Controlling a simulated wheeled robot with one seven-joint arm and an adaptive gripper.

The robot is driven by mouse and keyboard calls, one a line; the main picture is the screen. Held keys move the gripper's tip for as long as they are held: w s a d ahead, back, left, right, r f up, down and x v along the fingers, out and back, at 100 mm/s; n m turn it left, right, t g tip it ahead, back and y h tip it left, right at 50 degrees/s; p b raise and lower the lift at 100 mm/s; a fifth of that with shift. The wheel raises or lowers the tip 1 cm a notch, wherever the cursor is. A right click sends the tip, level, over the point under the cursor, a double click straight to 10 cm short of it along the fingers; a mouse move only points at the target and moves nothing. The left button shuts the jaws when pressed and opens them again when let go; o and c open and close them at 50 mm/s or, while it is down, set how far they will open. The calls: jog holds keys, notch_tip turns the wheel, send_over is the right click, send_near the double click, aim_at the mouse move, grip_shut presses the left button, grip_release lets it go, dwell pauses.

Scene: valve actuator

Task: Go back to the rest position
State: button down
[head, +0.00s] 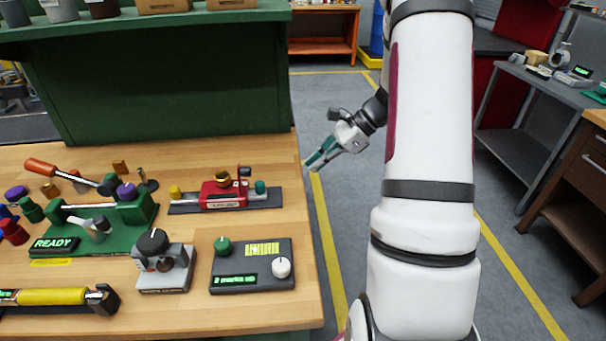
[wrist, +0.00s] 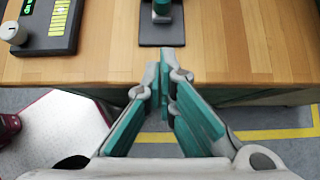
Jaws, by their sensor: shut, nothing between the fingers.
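My gripper (head: 318,160) is shut and empty in the head view, to the right of the wooden bench's right edge, over the floor. My white arm stands upright on the right of the picture. In the wrist view the teal fingers of my gripper (wrist: 166,75) meet at their tips, with nothing between them. The tips appear near the bench edge. A red valve device (head: 228,192) on a dark base plate is on the bench, left of my gripper and apart from it. The end of that plate (wrist: 161,30) shows at the top of the wrist view.
The wooden bench (head: 190,310) holds a black control panel (head: 252,267), a grey knob unit (head: 165,265) and a green fixture (head: 100,240) reading READY. A green upright panel (head: 180,85) stands behind. A grey table (head: 525,105) is at right. Floor with yellow lines lies between.

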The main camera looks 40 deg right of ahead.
jog(key=shift+s+d+r, duration=0.3)
jog(key=shift+d+r, duration=0.1)
jog(key=shift+r, duration=0.05)
jog(key=s+a+r+n+g+h, duration=0.1)
jog(key=s+a+r+n+g, duration=0.15)
jog(key=a+r+n, duration=0.45)
jog(key=s+a+r+n+g+h, duration=0.1)
jog(key=s+a+r+n, duration=0.25)
jog(key=a, duration=0.55)
jog(key=s+a+r+n+t+h, duration=0.1)
jog(key=s+a+r+n+h, duration=0.1)
jog(key=s+a+n, duration=0.2)
jog(key=s+a+r+n+t+h, duration=0.2)
jog(key=s+a+r+n+h, duration=0.1)
jog(key=s+n, duration=0.7)
jog(key=shift+a+h, duration=0.3)
jog(key=shift+a, duration=0.35)
